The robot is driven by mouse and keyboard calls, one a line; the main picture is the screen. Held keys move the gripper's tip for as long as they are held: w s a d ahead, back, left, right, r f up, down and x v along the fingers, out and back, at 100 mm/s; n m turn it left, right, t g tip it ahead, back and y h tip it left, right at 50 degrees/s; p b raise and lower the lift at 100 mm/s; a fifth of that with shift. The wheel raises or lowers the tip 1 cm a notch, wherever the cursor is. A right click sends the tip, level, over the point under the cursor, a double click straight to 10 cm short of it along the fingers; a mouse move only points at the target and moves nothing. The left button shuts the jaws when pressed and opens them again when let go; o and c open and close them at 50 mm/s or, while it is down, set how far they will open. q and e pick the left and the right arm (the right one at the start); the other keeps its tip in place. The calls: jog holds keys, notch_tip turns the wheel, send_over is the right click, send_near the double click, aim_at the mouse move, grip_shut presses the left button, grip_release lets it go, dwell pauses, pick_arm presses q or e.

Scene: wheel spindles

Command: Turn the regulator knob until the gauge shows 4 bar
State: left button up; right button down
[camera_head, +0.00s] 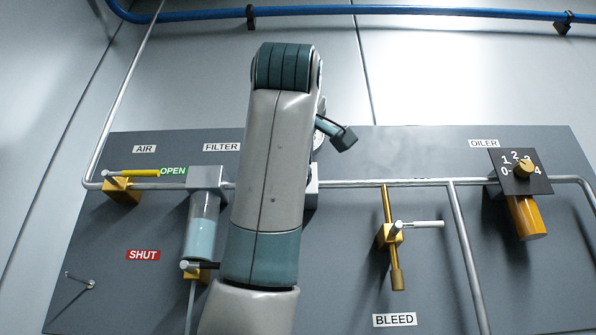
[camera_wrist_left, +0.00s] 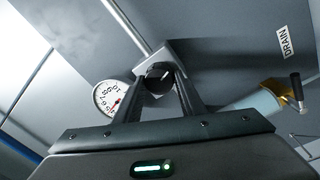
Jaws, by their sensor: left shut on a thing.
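The regulator knob (camera_wrist_left: 158,76) is dark and round and sits on a pale metal regulator body (camera_wrist_left: 178,49). My left gripper (camera_wrist_left: 160,80) has its two fingers closed around the knob in the left wrist view. The gauge (camera_wrist_left: 110,97) is a white round dial beside the left finger, which hides part of it. A red mark shows on it, but the reading is too small to tell. In the head view my arm covers the knob and nearly all of the gauge; only the right edge of the regulator body (camera_head: 312,187) shows. My right gripper is in neither view.
The grey panel (camera_head: 345,240) carries a yellow AIR lever (camera_head: 140,173) beside the OPEN label, a filter bowl (camera_head: 201,225), a BLEED valve (camera_head: 392,235) and an oiler (camera_head: 524,205) with a numbered dial. A metal pipe (camera_head: 350,184) links them. A blue hose (camera_head: 310,11) runs above.

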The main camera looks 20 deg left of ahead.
pick_arm(q)
jog(key=shift+n, duration=0.4)
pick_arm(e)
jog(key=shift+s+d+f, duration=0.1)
pick_arm(q)
jog(key=o, duration=1)
jog(key=shift+o, duration=0.2)
jog(key=shift+s, duration=0.15)
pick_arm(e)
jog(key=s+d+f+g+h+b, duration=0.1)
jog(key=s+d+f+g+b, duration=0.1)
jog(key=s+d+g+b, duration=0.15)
pick_arm(q)
jog(key=b+v, duration=0.2)
jog(key=v, duration=1.5)
jog(key=shift+b, duration=0.4)
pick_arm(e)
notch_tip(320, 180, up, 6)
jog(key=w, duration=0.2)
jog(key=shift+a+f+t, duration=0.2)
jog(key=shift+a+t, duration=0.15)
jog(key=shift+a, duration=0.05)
